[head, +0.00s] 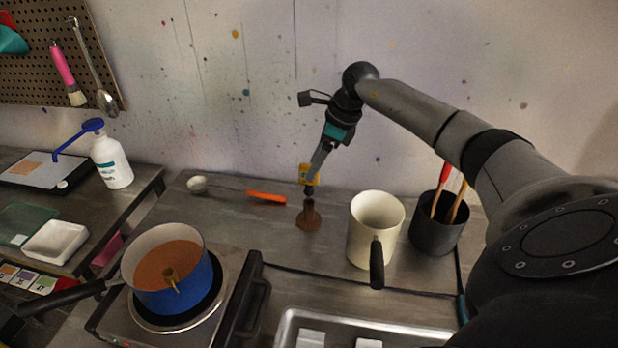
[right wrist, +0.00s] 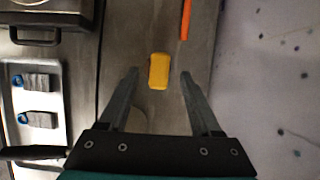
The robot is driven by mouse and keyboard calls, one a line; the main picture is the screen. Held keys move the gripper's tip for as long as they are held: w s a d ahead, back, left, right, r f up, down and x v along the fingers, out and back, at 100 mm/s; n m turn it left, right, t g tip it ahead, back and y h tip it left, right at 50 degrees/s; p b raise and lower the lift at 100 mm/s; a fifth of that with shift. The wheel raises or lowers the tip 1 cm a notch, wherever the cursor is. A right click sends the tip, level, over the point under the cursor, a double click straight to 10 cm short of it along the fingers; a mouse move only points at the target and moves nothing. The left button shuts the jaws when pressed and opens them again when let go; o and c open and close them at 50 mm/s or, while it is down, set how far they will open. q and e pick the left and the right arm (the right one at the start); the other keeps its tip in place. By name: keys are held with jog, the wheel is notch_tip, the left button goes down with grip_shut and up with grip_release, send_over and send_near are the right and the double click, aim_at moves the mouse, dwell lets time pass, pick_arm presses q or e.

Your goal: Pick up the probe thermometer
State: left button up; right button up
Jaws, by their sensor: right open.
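The probe thermometer, as I take it, is the small yellow block (head: 309,175) above a brown wooden stand (head: 308,216) at the back of the counter. In the right wrist view the yellow block (right wrist: 159,71) lies between the two fingertips with space on both sides. My right gripper (head: 313,166) comes down from above at a tilt and partly covers the block in the head view. It is open and empty. Whether the fingertips are level with the block or above it, I cannot tell. My left gripper is not in view.
A cream pitcher (head: 364,243) and a dark tool pot (head: 435,235) stand right of the stand. An orange stick (head: 266,197) lies to its left, near a small bowl (head: 197,184). A blue pot (head: 186,298) sits on a hot plate. A metal tray (head: 405,331) is in front.

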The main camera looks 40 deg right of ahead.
aim_at(309, 194)
jog(key=x, duration=0.3)
jog(key=shift+a+f, duration=0.2)
jog(key=shift+f, duration=0.1)
grip_shut()
dwell(0.3)
